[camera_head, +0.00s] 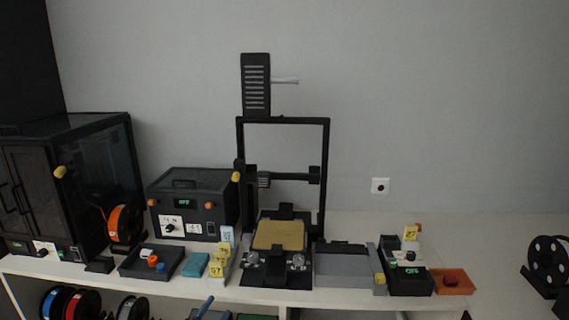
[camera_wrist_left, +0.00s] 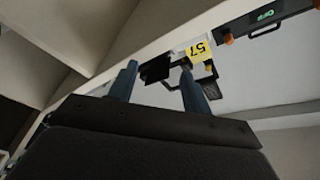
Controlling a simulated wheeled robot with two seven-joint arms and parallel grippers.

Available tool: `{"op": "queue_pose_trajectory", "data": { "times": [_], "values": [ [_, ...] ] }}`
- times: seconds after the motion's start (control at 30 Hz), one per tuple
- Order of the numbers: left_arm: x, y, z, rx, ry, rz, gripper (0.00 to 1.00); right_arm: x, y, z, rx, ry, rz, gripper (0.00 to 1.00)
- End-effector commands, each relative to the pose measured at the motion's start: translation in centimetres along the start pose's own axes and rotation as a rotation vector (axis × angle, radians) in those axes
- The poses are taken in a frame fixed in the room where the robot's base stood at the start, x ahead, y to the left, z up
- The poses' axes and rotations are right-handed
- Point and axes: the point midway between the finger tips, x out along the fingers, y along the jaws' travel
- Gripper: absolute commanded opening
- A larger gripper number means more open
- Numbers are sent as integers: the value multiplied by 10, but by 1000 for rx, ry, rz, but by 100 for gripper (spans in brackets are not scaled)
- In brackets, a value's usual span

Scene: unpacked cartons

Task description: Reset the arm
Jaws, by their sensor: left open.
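My left gripper (camera_head: 205,308) shows only in part at the bottom edge of the head view, as a blue finger below the shelf's front edge. In the left wrist view my left gripper (camera_wrist_left: 158,78) has its two blue fingers apart, with nothing held between them. Beyond the fingertips is a yellow tag (camera_wrist_left: 199,52) marked 57, seen upside down, beside a dark tray. Most of my left arm is out of the head view. My right gripper is not in view.
The white shelf (camera_head: 350,299) holds a 3D printer (camera_head: 328,150), a black control box (camera_head: 195,182), a dark tray (camera_head: 135,262) and an orange tray (camera_head: 455,272). A black cabinet (camera_head: 90,150) stands at left. Spools sit below the shelf.

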Motion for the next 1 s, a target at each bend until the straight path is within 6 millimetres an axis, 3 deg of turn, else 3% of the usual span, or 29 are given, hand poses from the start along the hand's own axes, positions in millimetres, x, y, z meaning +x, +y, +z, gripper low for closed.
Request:
{"op": "queue_pose_trajectory", "data": {
  "times": [0.2, 0.3, 0.43, 0.57, 0.7, 0.8, 1.0],
  "values": [
    [-74, 74, 75, -266, -463, 2, 49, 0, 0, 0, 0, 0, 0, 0],
    [-116, 112, 98, -366, -659, 40, 49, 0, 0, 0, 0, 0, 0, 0],
    [-175, 164, 115, -484, -891, 116, 49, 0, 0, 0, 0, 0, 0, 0],
    [-236, 214, 117, -589, -1105, 217, 49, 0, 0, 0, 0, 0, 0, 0],
    [-302, 264, 104, -695, -1308, 350, 49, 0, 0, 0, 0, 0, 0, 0],
    [-340, 290, 90, -756, -1420, 441, 49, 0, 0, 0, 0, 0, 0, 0],
    [-384, 317, 68, -822, -1540, 560, 49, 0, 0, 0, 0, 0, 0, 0]
  ]
}}
